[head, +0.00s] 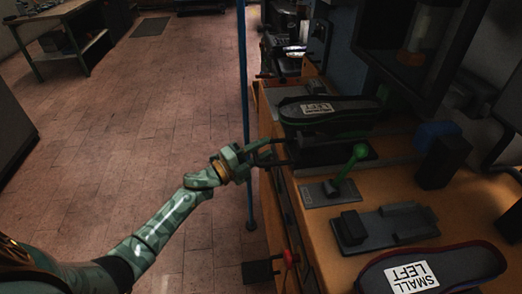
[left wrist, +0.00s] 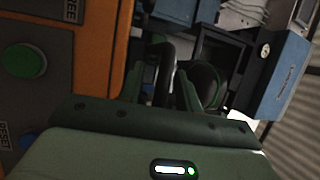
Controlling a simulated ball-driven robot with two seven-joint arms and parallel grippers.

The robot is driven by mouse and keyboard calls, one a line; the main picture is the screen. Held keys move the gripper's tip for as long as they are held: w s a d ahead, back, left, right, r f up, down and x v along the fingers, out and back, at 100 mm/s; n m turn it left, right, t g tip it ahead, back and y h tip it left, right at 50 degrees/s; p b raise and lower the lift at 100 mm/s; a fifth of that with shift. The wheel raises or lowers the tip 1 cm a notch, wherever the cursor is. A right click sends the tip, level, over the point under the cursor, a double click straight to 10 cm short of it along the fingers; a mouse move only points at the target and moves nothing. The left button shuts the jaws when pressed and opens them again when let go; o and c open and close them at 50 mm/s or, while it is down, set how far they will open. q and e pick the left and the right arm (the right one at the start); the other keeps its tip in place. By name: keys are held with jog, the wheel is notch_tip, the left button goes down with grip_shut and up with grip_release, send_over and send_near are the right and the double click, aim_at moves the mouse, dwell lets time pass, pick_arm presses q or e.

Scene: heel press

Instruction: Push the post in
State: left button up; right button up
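My left gripper (head: 284,152) reaches in from the left to the bench's left edge. My right gripper is not in view.
A green-knobbed lever (head: 350,168) stands right of the gripper. A grey fixture (head: 390,228) and another SMALL LEFT form (head: 450,266) lie nearer. A blue pole (head: 243,80) rises beside my gripper. A green button (left wrist: 25,61) is on the panel.

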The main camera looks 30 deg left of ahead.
aim_at(297, 143)
pick_arm(q)
grip_shut()
jog(key=w+d, duration=0.1)
jog(key=d, duration=0.1)
jog(key=w+d+b, duration=0.1)
jog(key=w+d, duration=0.3)
jog(key=shift+d+f, duration=0.1)
jog(key=shift+d, duration=0.2)
grip_release()
jog(key=shift+s+a, duration=0.1)
jog(key=shift+s, duration=0.05)
jog(key=p+v, duration=0.1)
jog(key=v, duration=1.5)
jog(key=shift+p, duration=0.35)
